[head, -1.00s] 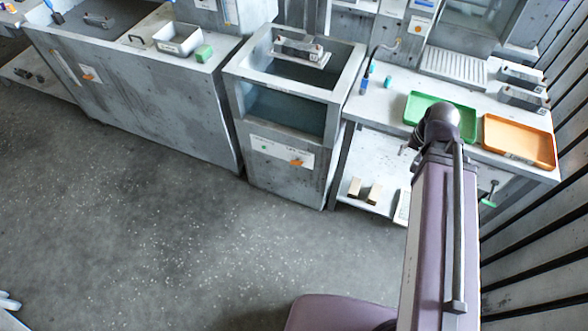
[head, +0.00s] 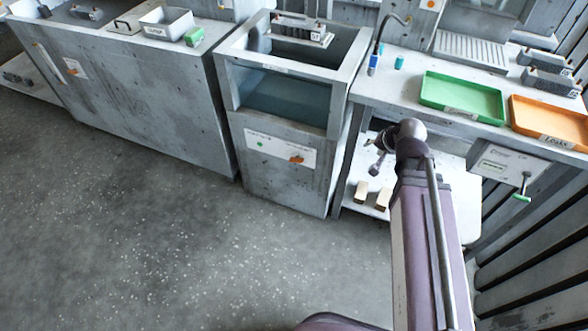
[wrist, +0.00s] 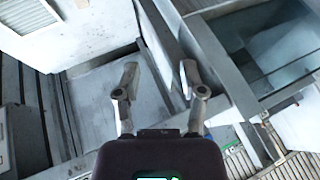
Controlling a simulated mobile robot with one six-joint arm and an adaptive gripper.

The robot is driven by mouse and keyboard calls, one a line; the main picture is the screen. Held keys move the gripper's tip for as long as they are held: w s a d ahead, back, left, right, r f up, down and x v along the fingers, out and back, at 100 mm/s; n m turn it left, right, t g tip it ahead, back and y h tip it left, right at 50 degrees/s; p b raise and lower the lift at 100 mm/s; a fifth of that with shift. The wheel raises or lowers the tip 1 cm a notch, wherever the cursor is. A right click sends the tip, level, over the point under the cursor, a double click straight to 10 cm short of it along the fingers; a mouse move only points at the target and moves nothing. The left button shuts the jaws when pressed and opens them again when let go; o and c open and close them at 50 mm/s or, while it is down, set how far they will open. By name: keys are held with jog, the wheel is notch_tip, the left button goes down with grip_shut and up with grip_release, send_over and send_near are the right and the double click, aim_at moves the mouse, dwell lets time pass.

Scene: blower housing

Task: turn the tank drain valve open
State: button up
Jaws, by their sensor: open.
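The water tank (head: 285,97) is a grey, open-topped box with a window onto water. On its front, a white label plate (head: 275,150) carries a green dot at the left. An orange handle (head: 297,158), which looks like the drain valve, sits at the plate's lower right. My gripper (head: 373,158) is right of the tank, beside the workbench front, apart from the handle. In the wrist view my gripper (wrist: 158,76) has its two fingers spread with nothing between them. The tank (wrist: 262,45) shows there at upper right; I cannot make out the handle there.
The workbench at right holds a green tray (head: 462,96) and an orange tray (head: 550,120). Two pale blocks (head: 371,193) lie on its lower shelf. The floor (head: 170,230) before the tank is clear.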

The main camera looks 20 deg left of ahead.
jog(key=w+a+f+m+t+y+b, duration=0.1)
jog(key=a+f+m+t+y+b, duration=0.1)
jog(key=a+f+b, duration=0.4)
jog(key=w+a+f+m+t+y+b, duration=0.1)
jog(key=a+f+b, duration=0.6)
jog(key=f+b, duration=0.7)
jog(key=w+a+f+m+t+y+b, duration=0.1)
jog(key=a+f+b, duration=0.6)
jog(key=b, duration=1.2)
notch_tip(320, 180, down, 3)
jog(key=m+t+y, duration=0.1)
jog(key=t, duration=0.1)
jog(key=shift+w+f+m+t+y+b, duration=0.2)
jog(key=shift+w+m+t+y+b, duration=0.1)
jog(key=shift+m+b, duration=0.1)
